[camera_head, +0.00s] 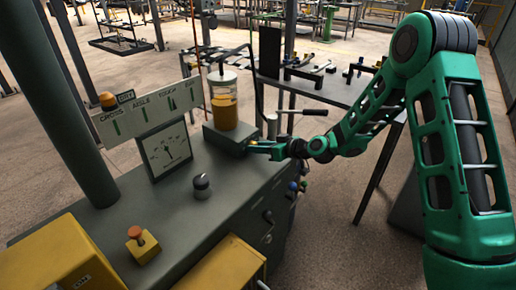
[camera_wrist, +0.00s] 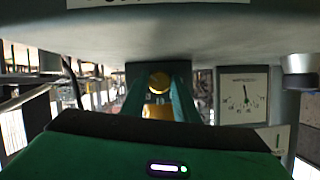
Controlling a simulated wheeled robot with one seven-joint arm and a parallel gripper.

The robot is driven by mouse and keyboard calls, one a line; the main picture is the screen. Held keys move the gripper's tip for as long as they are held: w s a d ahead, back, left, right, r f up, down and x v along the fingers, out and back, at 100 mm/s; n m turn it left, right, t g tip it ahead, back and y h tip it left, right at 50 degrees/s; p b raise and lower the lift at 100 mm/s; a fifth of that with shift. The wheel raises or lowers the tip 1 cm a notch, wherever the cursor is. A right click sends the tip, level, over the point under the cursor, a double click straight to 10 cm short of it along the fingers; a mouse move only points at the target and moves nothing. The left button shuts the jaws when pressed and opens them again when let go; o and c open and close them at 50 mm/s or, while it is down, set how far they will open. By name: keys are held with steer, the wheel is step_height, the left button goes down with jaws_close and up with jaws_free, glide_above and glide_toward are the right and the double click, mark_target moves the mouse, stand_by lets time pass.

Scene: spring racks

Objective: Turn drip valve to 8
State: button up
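A clear jar of amber liquid (camera_head: 224,108) stands on a dark block at the far end of the grey bench. My gripper (camera_head: 252,147) reaches in from the right, level with that block at the jar's foot. In the wrist view a small round brass knob (camera_wrist: 159,82), perhaps the drip valve, shows between the two teal fingers of my gripper (camera_wrist: 159,92). The fingers look apart, with a gap on each side of the knob; contact cannot be made out. No numbers around the knob are readable.
A white dial gauge (camera_wrist: 243,97) is right of the knob in the wrist view. A sign board (camera_head: 150,107), a black-and-white knob (camera_head: 201,186) and an orange button (camera_head: 142,243) stand on the bench. A side table (camera_head: 330,88) with tools is behind my arm.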

steer(key=shift+w+d, duration=0.1)
steer(key=shift+n+t+h, duration=0.5)
steer(key=shift+n+t, duration=0.1)
steer(key=shift+n, duration=0.6)
steer(key=shift+n+t+h, duration=0.4)
steer(key=shift+n+t, duration=0.4)
steer(key=shift+n, duration=0.4)
steer(key=shift+d, duration=0.1)
steer(key=o, duration=1.1)
steer(key=shift+c, duration=0.2)
steer(key=shift+s, duration=0.2)
steer(key=v, duration=1)
steer(key=shift+s+d, duration=0.1)
steer(key=shift+s, duration=0.15)
